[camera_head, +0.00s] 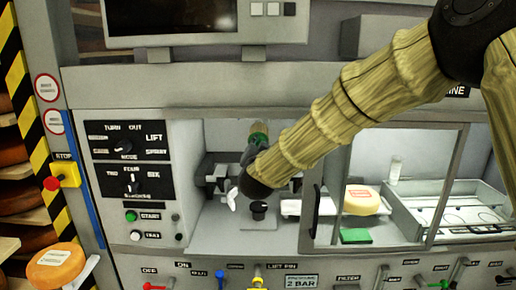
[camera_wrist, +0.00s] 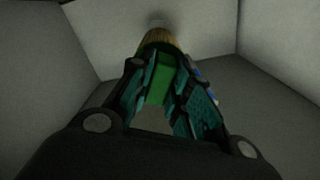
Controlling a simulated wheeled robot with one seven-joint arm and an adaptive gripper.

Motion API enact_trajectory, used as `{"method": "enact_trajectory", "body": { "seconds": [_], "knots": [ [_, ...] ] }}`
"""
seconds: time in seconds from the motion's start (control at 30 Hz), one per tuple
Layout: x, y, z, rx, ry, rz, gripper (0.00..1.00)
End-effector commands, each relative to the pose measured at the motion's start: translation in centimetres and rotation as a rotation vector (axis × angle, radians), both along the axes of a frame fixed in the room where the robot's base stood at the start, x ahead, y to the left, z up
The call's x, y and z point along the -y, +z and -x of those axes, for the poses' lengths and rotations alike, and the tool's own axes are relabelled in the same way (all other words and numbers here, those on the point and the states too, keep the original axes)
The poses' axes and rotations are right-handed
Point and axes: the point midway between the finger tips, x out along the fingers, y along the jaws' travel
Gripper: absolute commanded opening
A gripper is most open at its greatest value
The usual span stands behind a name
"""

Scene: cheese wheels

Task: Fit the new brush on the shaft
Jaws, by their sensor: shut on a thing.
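My arm reaches from the upper right into the open bay of the machine, and my gripper (camera_head: 254,142) points up there. It is shut on the brush, which has a green body (camera_wrist: 161,78) and a tan upper part (camera_wrist: 160,38). The brush (camera_head: 259,128) also shows in the head view, just above my fingers near the top of the bay. In the wrist view my gripper (camera_wrist: 168,90) has its teal pads on either side of the green body. A pale round shape lies past the brush's far end; I cannot tell whether it is the shaft or whether they touch.
A black knob (camera_head: 259,208) stands on the bay floor below my gripper. A control panel (camera_head: 137,185) is at left. Bay walls are close.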

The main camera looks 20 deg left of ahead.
Motion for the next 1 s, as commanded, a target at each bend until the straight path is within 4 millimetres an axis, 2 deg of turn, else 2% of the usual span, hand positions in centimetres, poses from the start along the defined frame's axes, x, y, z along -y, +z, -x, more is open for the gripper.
{"method": "enact_trajectory", "body": {
  "seconds": [0.47, 0.5, 0.6, 1.0],
  "knots": [
    [-0.24, 0.11, -0.87, 0.002, -0.001, 0.000, 0.00],
    [-0.23, 0.12, -0.87, 0.002, 0.000, -0.001, 0.25],
    [-0.23, 0.09, -0.85, 0.002, -0.001, 0.000, 0.43],
    [-0.14, -0.04, -0.47, -0.001, 0.001, 0.000, 0.45]
  ]
}}
